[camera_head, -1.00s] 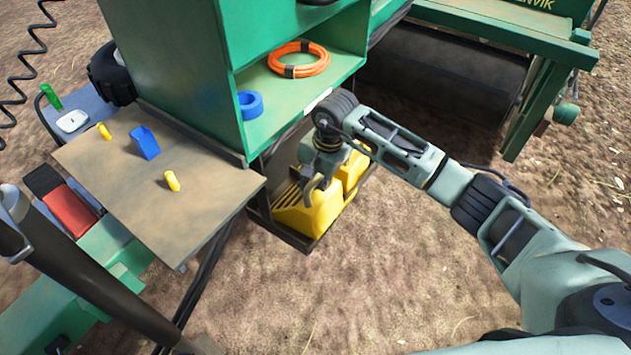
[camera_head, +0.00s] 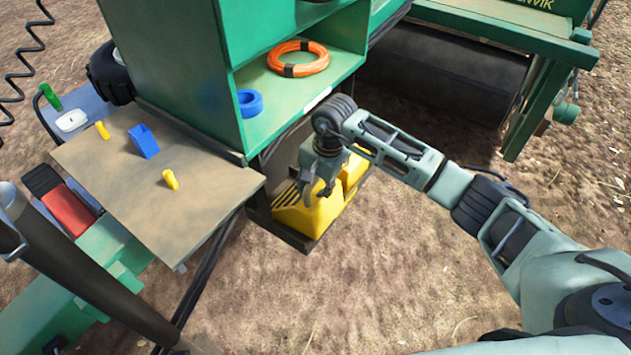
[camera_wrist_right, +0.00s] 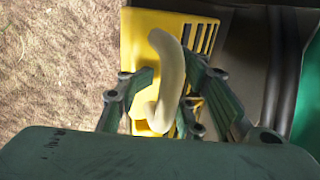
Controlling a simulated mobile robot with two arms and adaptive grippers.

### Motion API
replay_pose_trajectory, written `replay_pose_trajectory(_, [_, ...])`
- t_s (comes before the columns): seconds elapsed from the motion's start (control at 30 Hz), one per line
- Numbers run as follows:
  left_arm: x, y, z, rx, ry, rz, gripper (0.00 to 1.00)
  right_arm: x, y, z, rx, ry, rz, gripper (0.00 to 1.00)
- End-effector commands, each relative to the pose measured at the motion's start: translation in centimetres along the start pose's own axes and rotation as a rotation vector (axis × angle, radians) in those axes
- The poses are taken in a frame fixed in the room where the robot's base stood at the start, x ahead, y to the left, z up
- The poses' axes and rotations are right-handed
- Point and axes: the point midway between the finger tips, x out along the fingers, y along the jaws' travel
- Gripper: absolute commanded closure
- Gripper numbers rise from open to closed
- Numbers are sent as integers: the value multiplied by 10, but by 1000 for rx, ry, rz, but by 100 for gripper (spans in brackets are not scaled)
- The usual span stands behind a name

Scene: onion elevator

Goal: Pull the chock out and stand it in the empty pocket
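A yellow chock (camera_head: 305,215) with dark slots sits in the front of a dark rack (camera_head: 289,236) under the green cabinet. A second yellow piece (camera_head: 354,172) stands behind it. In the right wrist view, a pale curved handle (camera_wrist_right: 168,75) rises in front of the slotted yellow body (camera_wrist_right: 143,32). My right gripper (camera_head: 319,193) is over the front chock, with its fingers (camera_wrist_right: 168,82) on either side of the handle. I cannot tell whether they press on it. The gripper covers part of the chock, and no empty pocket shows clearly. My left gripper is not in view.
A brown board (camera_head: 137,205) left of the rack holds a blue block (camera_head: 144,141) and two yellow pegs. An orange coil (camera_head: 299,59) and blue ring (camera_head: 250,103) lie on the green shelf (camera_head: 275,95). Bare ground is open in front of the rack.

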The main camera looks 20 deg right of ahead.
Motion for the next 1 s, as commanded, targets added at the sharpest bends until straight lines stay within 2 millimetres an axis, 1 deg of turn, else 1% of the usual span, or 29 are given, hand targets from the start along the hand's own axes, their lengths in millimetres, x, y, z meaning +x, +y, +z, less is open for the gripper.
replay_pose_trajectory(0.03, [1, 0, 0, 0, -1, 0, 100, 1, -1, 0, 0, 0, -3, 62])
replay_pose_trajectory(0.07, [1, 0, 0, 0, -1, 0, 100, 0, -1, 0, 0, 0, -3, 60])
replay_pose_trajectory(0.4, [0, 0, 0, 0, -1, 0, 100, -2, -2, -1, 0, 2, -7, 60])
replay_pose_trajectory(0.43, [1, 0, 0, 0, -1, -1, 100, 1, 1, 0, 0, 0, 2, 60])
replay_pose_trajectory(0.57, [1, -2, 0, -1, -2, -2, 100, -5, 0, -1, -1, 2, -3, 60])
replay_pose_trajectory(0.67, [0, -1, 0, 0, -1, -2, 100, -20, -2, -2, 0, 3, -6, 60])
replay_pose_trajectory(0.9, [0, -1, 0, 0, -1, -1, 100, -72, -2, -2, -2, 5, -10, 60])
replay_pose_trajectory(1.0, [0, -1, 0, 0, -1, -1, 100, -91, -2, -1, -2, 4, -9, 60])
